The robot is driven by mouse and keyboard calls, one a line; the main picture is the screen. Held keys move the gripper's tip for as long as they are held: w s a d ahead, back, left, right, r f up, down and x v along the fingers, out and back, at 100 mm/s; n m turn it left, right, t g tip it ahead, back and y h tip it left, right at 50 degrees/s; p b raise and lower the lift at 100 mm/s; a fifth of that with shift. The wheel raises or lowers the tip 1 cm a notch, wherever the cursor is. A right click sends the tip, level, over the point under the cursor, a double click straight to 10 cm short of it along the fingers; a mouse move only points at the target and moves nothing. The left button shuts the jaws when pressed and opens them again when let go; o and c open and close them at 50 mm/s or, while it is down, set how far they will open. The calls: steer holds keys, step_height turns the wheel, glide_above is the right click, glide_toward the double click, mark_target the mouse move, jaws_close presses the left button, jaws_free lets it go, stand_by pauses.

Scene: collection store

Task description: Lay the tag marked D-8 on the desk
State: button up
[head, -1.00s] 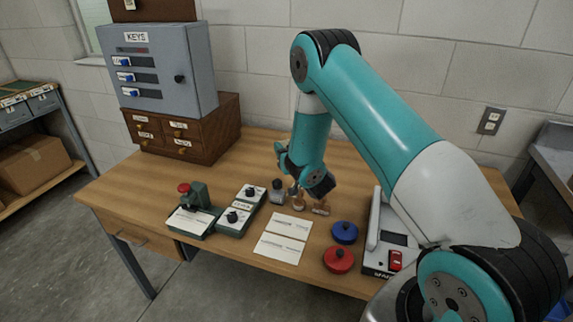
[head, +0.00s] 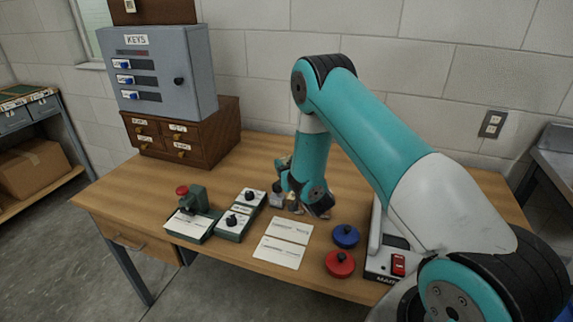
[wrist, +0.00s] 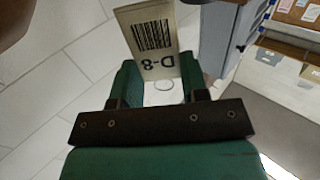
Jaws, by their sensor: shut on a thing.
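The tag marked D-8 (wrist: 150,40) is a pale card with a barcode, its lettering upside down in the wrist view. My gripper (wrist: 161,82) is shut on its lower end, between two green fingers. In the head view my gripper (head: 300,200) is low over the middle of the wooden desk (head: 262,158), behind the white cards. I cannot make out the tag there, nor tell whether it touches the desk.
White cards (head: 283,242) lie in front of my gripper. Green switch boxes (head: 234,222) and a red-knobbed device (head: 192,212) stand left. Blue (head: 345,236) and red (head: 340,264) round pieces lie right. The key cabinet (head: 165,75) stands on drawers (head: 190,135). The desk's back middle is clear.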

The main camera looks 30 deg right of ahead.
steer(key=o, duration=0.9)
steer(key=shift+r, duration=0.1)
